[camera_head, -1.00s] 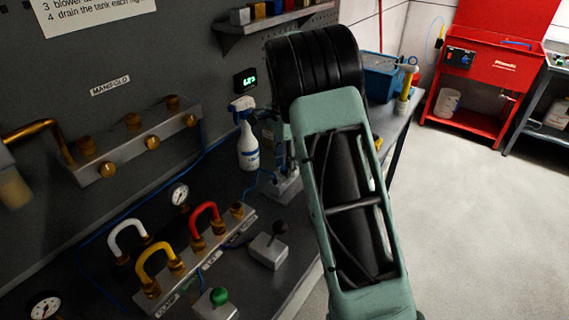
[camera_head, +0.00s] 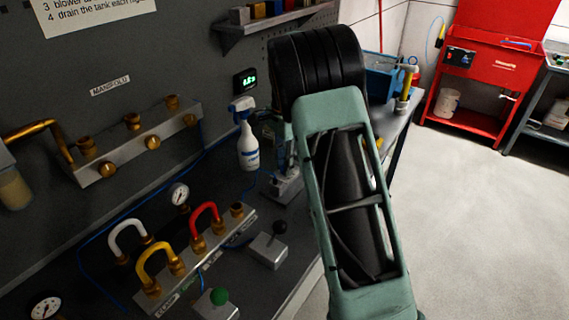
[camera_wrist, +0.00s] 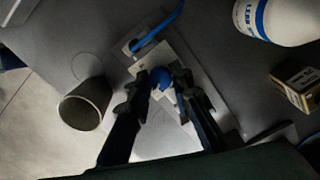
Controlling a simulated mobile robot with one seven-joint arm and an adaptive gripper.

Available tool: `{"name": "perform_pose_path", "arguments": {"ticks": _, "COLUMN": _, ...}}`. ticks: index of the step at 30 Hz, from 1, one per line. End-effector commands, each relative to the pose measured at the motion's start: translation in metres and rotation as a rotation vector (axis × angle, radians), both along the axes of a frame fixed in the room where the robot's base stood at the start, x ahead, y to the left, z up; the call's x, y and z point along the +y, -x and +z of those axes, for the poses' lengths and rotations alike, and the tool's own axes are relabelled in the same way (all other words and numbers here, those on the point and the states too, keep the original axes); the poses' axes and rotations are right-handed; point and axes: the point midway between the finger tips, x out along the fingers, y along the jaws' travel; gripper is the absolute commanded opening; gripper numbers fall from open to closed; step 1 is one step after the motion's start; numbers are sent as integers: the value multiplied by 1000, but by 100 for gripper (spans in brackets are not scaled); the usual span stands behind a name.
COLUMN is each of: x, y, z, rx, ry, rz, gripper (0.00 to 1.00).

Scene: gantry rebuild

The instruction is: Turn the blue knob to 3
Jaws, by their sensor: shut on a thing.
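The blue knob (camera_wrist: 160,77) shows in the wrist view, on a light plate (camera_wrist: 173,58) fixed to a grey base. My gripper (camera_wrist: 160,85) has its two dark fingers on either side of the knob, shut on it. The fingers hide the knob's sides, and no number marks are readable.
A white spray bottle (camera_head: 247,140) stands close by; it also shows in the wrist view (camera_wrist: 284,16). A dark cup (camera_wrist: 86,103) and a small box (camera_wrist: 299,80) flank the plate. Coloured hoses, a black lever (camera_head: 279,228) and a green knob (camera_head: 218,297) are on the bench.

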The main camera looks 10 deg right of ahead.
Motion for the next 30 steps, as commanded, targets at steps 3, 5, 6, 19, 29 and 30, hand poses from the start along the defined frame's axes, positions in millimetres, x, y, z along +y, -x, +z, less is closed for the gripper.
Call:
{"name": "perform_pose_path", "arguments": {"ticks": 3, "x": 0, "y": 0, "z": 1, "rx": -1, "ry": -1, "rz": 67, "gripper": 0}}
{"name": "perform_pose_path", "arguments": {"ticks": 5, "x": 0, "y": 0, "z": 1, "rx": -1, "ry": -1, "rz": 110, "gripper": 0}}
{"name": "perform_pose_path", "arguments": {"ticks": 6, "x": 0, "y": 0, "z": 1, "rx": -1, "ry": -1, "rz": 143, "gripper": 0}}
{"name": "perform_pose_path", "arguments": {"ticks": 19, "x": -1, "y": 0, "z": 1, "rx": -2, "ry": 0, "rz": 546, "gripper": 0}}
{"name": "perform_pose_path", "arguments": {"ticks": 29, "x": -1, "y": 0, "z": 1, "rx": -2, "ry": 0, "rz": 807, "gripper": 0}}
{"name": "perform_pose_path", "arguments": {"ticks": 30, "x": -1, "y": 0, "z": 1, "rx": -2, "ry": 0, "rz": 833, "gripper": 0}}
